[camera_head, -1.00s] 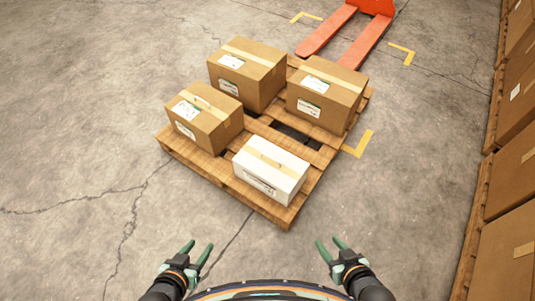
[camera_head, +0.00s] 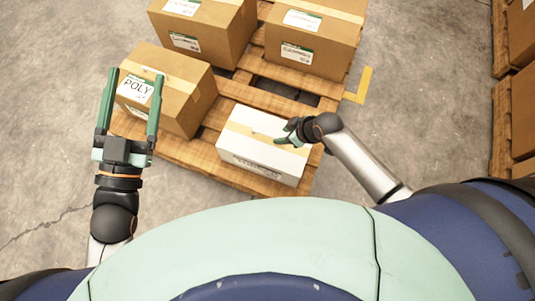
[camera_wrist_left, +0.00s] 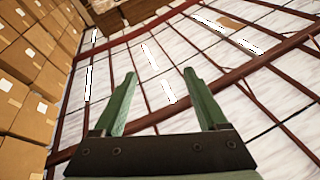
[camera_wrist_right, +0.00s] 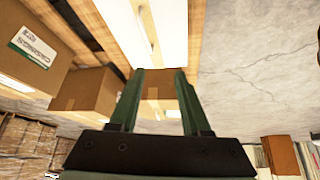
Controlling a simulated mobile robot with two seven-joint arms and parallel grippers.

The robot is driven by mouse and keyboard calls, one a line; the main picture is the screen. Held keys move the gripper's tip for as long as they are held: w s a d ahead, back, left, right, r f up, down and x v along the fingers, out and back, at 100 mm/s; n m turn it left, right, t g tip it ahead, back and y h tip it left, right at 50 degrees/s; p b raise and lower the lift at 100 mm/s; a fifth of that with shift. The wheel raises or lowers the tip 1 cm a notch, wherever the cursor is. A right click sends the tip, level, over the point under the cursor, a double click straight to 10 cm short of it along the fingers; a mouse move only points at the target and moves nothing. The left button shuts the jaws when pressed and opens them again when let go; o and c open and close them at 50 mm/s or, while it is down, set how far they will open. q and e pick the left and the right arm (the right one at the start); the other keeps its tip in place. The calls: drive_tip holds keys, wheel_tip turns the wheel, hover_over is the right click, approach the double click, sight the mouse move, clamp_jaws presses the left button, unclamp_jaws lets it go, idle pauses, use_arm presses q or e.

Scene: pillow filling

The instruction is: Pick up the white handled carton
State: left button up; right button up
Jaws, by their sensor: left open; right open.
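The white carton (camera_head: 262,165) sits at the near corner of the pallet in the head view, with a tan tape strip along its top. It also shows at the top of the right wrist view (camera_wrist_right: 118,20), with a thin pale handle on it. My right gripper (camera_head: 284,131) is over the carton's right part, open and empty; the head view does not show whether it touches. Its fingers (camera_wrist_right: 160,72) stand apart in the right wrist view. My left gripper (camera_head: 133,75) is open, in front of the left brown box in the head view. Its left wrist view shows the roof.
Brown boxes stand on the wooden pallet (camera_head: 190,155): one at left (camera_head: 180,95), one behind (camera_head: 215,35), one at back right (camera_head: 320,35). Stacked boxes (camera_head: 515,95) line the right side. Bare concrete floor (camera_head: 425,110) lies between them and the pallet.

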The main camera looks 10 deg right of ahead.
sight(266, 134)
use_arm(q)
drive_tip(key=s+d+r+m+t+h+b, duration=0.1)
drive_tip(key=s+r+m+t+h+b, duration=0.1)
drive_tip(key=s+r+m+h+b, duration=0.45)
use_arm(e)
drive_tip(key=w+f+n+b, duration=0.1)
drive_tip(key=w+f, duration=0.1)
drive_tip(key=f, duration=0.2)
drive_tip(key=w+f+n+g+b, duration=0.1)
drive_tip(key=w+f+b, duration=0.1)
drive_tip(key=w+f, duration=0.1)
drive_tip(key=w+a+f+n+g+b, duration=0.1)
drive_tip(key=w+f, duration=0.2)
drive_tip(key=f, duration=0.3)
drive_tip(key=shift+b, duration=0.4)
drive_tip(key=b+x, duration=0.2)
drive_tip(key=x, duration=0.1)
drive_tip(key=b+x, duration=0.2)
drive_tip(key=shift+a, duration=0.3)
use_arm(q)
wheel_tip(266, 134, down, 10)
drive_tip(key=w+d+h, duration=0.1)
drive_tip(key=shift+d+n+g, duration=0.15)
drive_tip(key=shift+n+g, duration=0.15)
drive_tip(key=shift+n, duration=0.15)
drive_tip(key=shift+r, duration=0.15)
use_arm(e)
drive_tip(key=shift+c, duration=0.4)
clamp_jaws()
drive_tip(key=shift+d, duration=0.1)
